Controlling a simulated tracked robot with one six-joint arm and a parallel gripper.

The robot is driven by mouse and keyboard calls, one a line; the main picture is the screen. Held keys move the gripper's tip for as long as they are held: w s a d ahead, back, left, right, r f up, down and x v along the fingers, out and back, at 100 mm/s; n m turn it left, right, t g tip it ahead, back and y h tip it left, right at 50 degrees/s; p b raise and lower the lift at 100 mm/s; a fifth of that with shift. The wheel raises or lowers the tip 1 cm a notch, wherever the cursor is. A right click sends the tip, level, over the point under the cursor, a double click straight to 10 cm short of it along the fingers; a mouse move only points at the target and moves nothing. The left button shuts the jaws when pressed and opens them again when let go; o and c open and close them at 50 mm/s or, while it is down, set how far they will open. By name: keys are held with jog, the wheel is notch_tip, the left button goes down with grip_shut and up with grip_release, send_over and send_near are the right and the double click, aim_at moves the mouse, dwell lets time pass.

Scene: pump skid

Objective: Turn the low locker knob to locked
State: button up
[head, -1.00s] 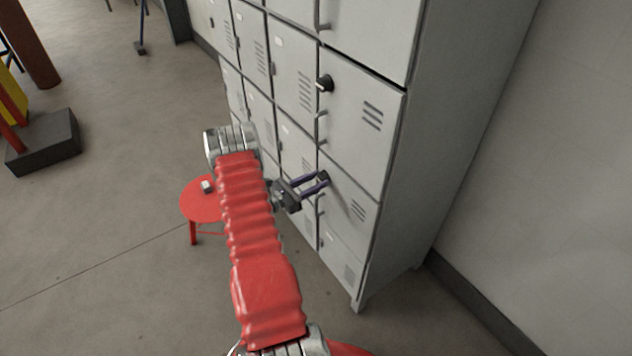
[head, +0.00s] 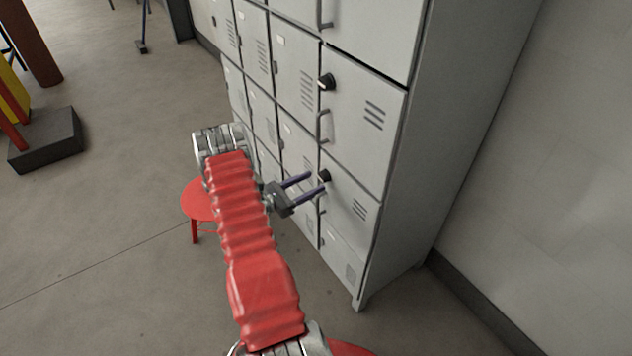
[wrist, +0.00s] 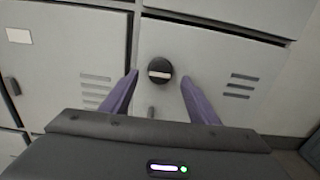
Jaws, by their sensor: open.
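The low locker knob (head: 325,176) is a black round knob on a grey locker door, below another black knob. In the wrist view the knob (wrist: 159,71) shows a pale bar lying about level across its face. My gripper (head: 306,184) is open, its two purple fingers pointing at the locker door. In the wrist view the fingers (wrist: 160,88) stand to the left and right, a little below the knob, with nothing between them. The fingers look apart from the knob; the exact gap in depth is hard to tell.
The upper knob (head: 326,82) and a door handle (head: 323,126) stick out from the locker bank (head: 385,150) above. A red stool (head: 197,200) stands left of my arm. Open floor (head: 110,220) lies to the left; a wall (head: 540,170) is at right.

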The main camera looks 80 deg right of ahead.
jog(key=v, duration=1)
jog(key=shift+a, duration=0.15)
jog(key=shift+w+f, duration=0.1)
jog(key=shift+f, duration=0.05)
jog(key=s+a+f+m+y, duration=0.2)
jog(key=s+a+m+y, duration=0.3)
jog(key=a+y, duration=0.3)
jog(key=w+a+r+m+t+y, duration=0.1)
jog(key=w+a+r+m+t, duration=0.2)
jog(key=a+r, duration=0.55)
jog(key=w+a+r+m+t+y, duration=0.25)
jog(key=w+a+r, duration=0.25)
jog(key=a, duration=0.6)
jog(key=w+a+r+m+t+y, duration=0.1)
jog(key=w+a+r+m+t, duration=0.1)
jog(key=w+a+r+t, duration=0.45)
jog(key=s+a+r+n+t, duration=0.1)
jog(key=a+r+t, duration=0.1)
jog(key=a+r, duration=0.6)
jog(key=s+a+r+n+t+y, duration=0.1)
jog(key=s+a+r+t, duration=0.1)
jog(key=a+r, duration=0.7)
jog(key=a+t, duration=0.1)
jog(key=a, duration=0.2)
